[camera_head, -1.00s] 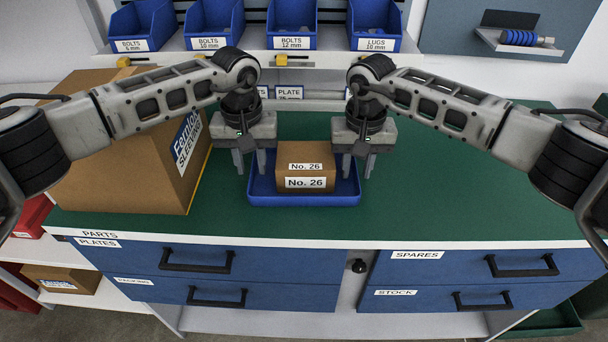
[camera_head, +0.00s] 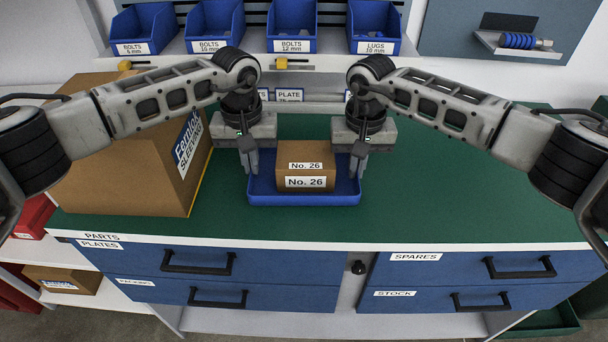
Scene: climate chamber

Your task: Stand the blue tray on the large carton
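The blue tray (camera_head: 304,199) lies flat on the green worktop in the middle of the head view. A small brown box (camera_head: 305,166) labelled "No. 26" sits in it. The large carton (camera_head: 125,178), brown with a white and blue label, stands on the worktop to the left of the tray. My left gripper (camera_head: 250,170) points down with its fingers together on the tray's left rim. My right gripper (camera_head: 357,170) does the same on the right rim. The fingertips partly hide the side walls. My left arm passes in front of the carton's top.
Several blue bins (camera_head: 292,28) stand on a shelf behind the worktop. A small wall shelf (camera_head: 515,45) with a blue-handled tool is at the upper right. The green worktop (camera_head: 470,190) is clear to the right. Drawers with black handles (camera_head: 198,262) are below its front edge.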

